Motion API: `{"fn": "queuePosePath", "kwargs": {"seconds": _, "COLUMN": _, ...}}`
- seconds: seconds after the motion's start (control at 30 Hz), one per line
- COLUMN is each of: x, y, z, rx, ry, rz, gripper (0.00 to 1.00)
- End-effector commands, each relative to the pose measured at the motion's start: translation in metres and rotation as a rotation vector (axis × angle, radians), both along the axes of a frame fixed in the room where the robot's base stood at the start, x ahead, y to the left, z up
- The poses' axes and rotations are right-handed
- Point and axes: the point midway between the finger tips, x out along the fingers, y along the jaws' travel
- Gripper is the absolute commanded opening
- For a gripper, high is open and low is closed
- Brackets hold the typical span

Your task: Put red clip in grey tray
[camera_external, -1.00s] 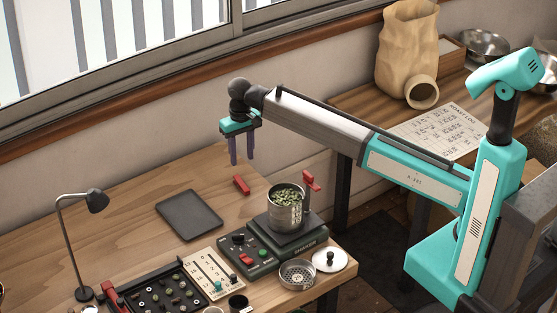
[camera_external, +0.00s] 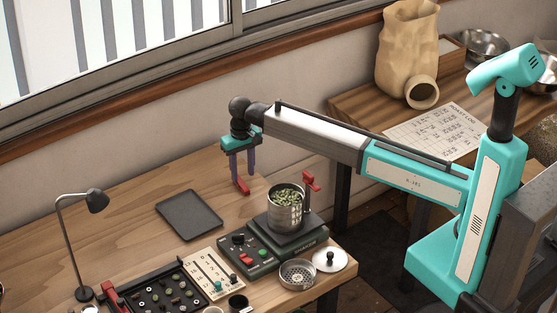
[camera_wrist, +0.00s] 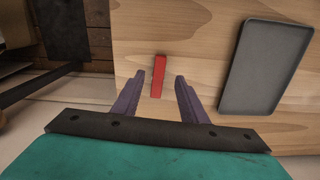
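The red clip (camera_external: 241,186) lies on the wooden table, toward the back. In the wrist view the red clip (camera_wrist: 158,76) shows upright in the picture, between the lines of my two fingers. My gripper (camera_external: 242,177) is open and empty, pointing down just above the clip. In the wrist view my gripper (camera_wrist: 159,80) has its purple fingers apart, one to each side of the clip. The dark grey tray (camera_external: 190,214) lies flat and empty, left of and nearer than the clip. It is at the right in the wrist view (camera_wrist: 265,67).
A control box (camera_external: 247,255), sorting tray (camera_external: 160,290) and lamp (camera_external: 95,201) are nearer. Table between clip and tray is clear.

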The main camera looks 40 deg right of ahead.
Motion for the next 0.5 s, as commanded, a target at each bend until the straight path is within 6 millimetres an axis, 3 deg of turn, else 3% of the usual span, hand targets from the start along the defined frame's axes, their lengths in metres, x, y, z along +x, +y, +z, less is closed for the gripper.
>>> {"fn": "queuePosePath", "kwargs": {"seconds": 0.17, "x": 0.001, "y": -0.001, "z": -0.008, "rx": -0.001, "ry": 0.001, "rz": 0.0, "gripper": 0.39}}
{"fn": "queuePosePath", "kwargs": {"seconds": 0.5, "x": 0.002, "y": -0.002, "z": -0.043, "rx": -0.001, "ry": 0.002, "rz": 0.0, "gripper": 0.39}}
